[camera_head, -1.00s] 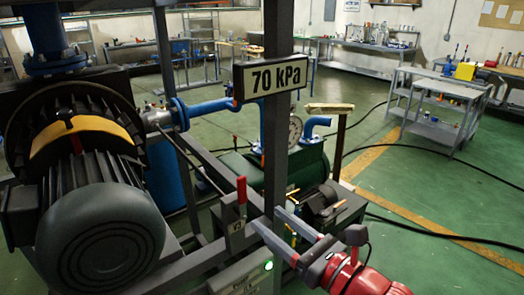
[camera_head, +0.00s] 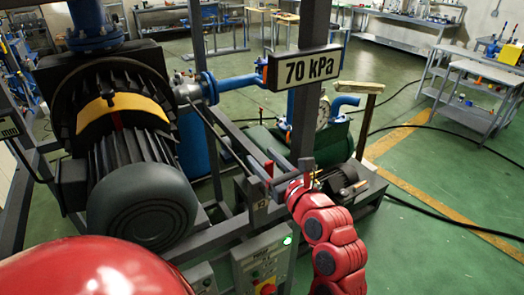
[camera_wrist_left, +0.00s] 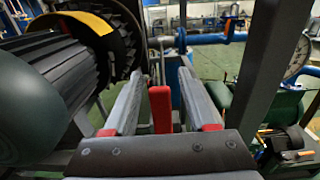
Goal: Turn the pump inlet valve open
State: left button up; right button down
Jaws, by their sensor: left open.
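The valve's red lever handle (camera_head: 268,170) stands upright on the pump frame, below the 70 kPa sign. In the left wrist view the red lever (camera_wrist_left: 161,108) is between my two grey fingers, with a gap to the right finger; contact with the left finger is unclear. My left gripper (camera_head: 278,175) is open around the lever, reaching in from the right side of the head view; its fingers also show in the left wrist view (camera_wrist_left: 160,85). The valve body is mostly hidden behind the gripper. My right gripper is not in view.
The 70 kPa sign (camera_head: 305,68) hangs on a grey upright post close to the gripper. A large motor (camera_head: 140,200) stands left. A pressure gauge (camera_head: 323,113) is behind the post. A control box (camera_head: 262,258) with a lit green light is below. The floor at right has black hoses.

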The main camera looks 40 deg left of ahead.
pick_arm(q)
jog(key=shift+w+a, duration=0.25)
jog(key=shift+a, duration=0.3)
grip_shut()
dwell(1.1)
